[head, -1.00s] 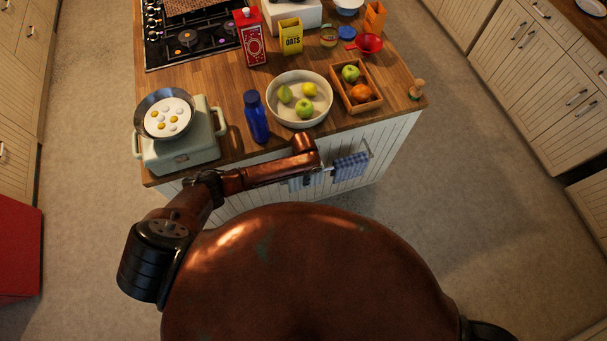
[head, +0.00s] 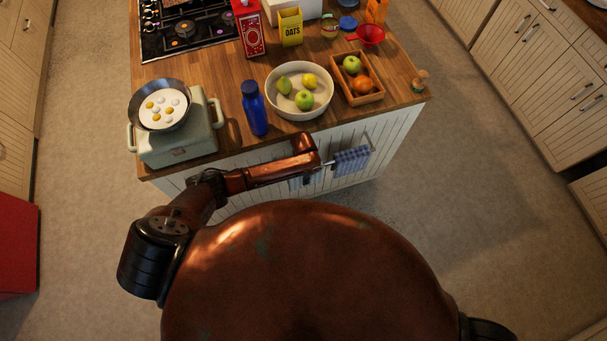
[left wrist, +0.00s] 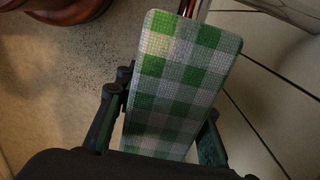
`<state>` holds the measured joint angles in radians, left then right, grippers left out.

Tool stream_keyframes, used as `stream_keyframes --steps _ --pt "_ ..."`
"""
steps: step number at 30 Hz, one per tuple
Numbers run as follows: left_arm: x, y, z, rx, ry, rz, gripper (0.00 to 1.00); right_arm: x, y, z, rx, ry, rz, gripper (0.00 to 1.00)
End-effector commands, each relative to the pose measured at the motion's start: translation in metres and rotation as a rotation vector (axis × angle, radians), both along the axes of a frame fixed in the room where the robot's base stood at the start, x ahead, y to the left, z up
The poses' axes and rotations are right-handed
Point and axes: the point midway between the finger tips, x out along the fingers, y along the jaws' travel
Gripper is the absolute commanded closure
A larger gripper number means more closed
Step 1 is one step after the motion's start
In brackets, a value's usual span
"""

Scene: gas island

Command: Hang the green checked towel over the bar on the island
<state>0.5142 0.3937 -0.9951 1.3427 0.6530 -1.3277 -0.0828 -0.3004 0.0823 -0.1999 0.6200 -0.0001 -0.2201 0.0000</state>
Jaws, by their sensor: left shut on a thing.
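The green checked towel (left wrist: 180,75) fills the middle of the left wrist view, a flat strip between the fingers of my left gripper (left wrist: 160,140). The gripper is shut on it. In the head view my left arm reaches across the island's front, and its gripper (head: 325,166) is at the bar (head: 371,151). I cannot tell whether the green towel touches the bar. My right gripper is not in view.
A blue checked towel (head: 351,161) hangs on the bar just right of my left gripper. Above, on the worktop, stand a blue bottle (head: 254,108), a fruit bowl (head: 275,106), a wooden crate (head: 366,99) and a cooker with a pan (head: 178,148). Floor right of the island is clear.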

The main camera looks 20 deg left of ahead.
Motion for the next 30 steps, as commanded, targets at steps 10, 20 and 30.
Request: stream_keyframes --steps 10,20,30 --pt "0.0 0.0 0.0 0.0 0.0 0.0 0.53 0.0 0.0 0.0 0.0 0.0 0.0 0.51" --pt "0.0 0.0 0.0 0.0 0.0 0.0 0.44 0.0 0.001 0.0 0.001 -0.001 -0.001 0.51" --pt "0.001 0.0 0.034 -0.002 -0.004 -0.002 0.44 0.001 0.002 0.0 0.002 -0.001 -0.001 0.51"
